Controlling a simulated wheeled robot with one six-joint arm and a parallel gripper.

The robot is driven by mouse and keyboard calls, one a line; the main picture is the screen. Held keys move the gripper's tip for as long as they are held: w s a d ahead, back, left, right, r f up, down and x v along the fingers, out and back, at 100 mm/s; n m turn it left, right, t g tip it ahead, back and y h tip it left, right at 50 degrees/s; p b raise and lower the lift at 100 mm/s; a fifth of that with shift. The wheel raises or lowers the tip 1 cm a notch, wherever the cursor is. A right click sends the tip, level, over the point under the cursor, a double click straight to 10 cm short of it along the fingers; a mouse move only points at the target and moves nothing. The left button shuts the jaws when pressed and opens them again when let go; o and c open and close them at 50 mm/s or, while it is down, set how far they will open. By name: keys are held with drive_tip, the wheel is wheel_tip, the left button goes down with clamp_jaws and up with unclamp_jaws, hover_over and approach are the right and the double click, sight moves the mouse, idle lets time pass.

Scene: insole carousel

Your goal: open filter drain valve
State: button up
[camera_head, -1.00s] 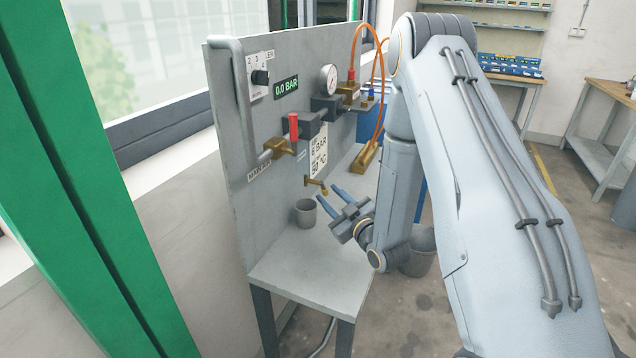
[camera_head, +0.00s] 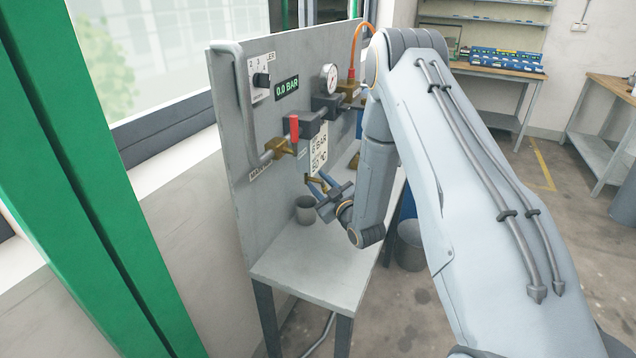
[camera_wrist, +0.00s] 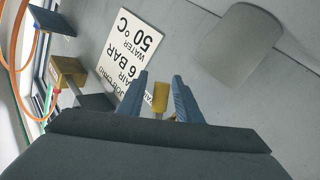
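The small brass drain valve (camera_head: 315,180) sticks out low from the grey panel, partly hidden behind my gripper. In the wrist view its yellow-brass end (camera_wrist: 160,97) lies between my two blue fingers. My gripper (camera_head: 318,183) is open, with one finger on each side of the brass end and narrow gaps showing; no firm contact is visible. The fingers (camera_wrist: 160,78) point toward the panel. A grey cup (camera_head: 305,211) stands on the bench shelf below and left of the gripper.
The grey panel (camera_head: 233,130) carries a red-handled valve (camera_head: 294,128), a dial gauge (camera_head: 329,76), a 0.0 BAR display (camera_head: 287,88) and a black knob (camera_head: 261,80). A printed label (camera_wrist: 131,55) lies close to the fingers. The front of the shelf (camera_head: 305,265) is clear.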

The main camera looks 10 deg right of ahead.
clamp_jaws()
drive_tip(key=shift+s+a+f+m+g+p, duration=0.2)
drive_tip(key=shift+s+f+m+g, duration=0.1)
drive_tip(key=shift+m+g, duration=0.3)
drive_tip(key=shift+s+a+f+m+g+p, duration=0.25)
drive_tip(key=shift+m+g, duration=0.3)
drive_tip(key=shift+m, duration=0.2)
drive_tip(key=shift+s+a+f+m+g+p, duration=0.2)
drive_tip(key=shift+s+m+g, duration=0.1)
drive_tip(key=shift+m+g, duration=0.3)
drive_tip(key=shift+o, duration=0.6)
unclamp_jaws()
drive_tip(key=b+v, duration=0.2)
drive_tip(key=v, duration=0.6)
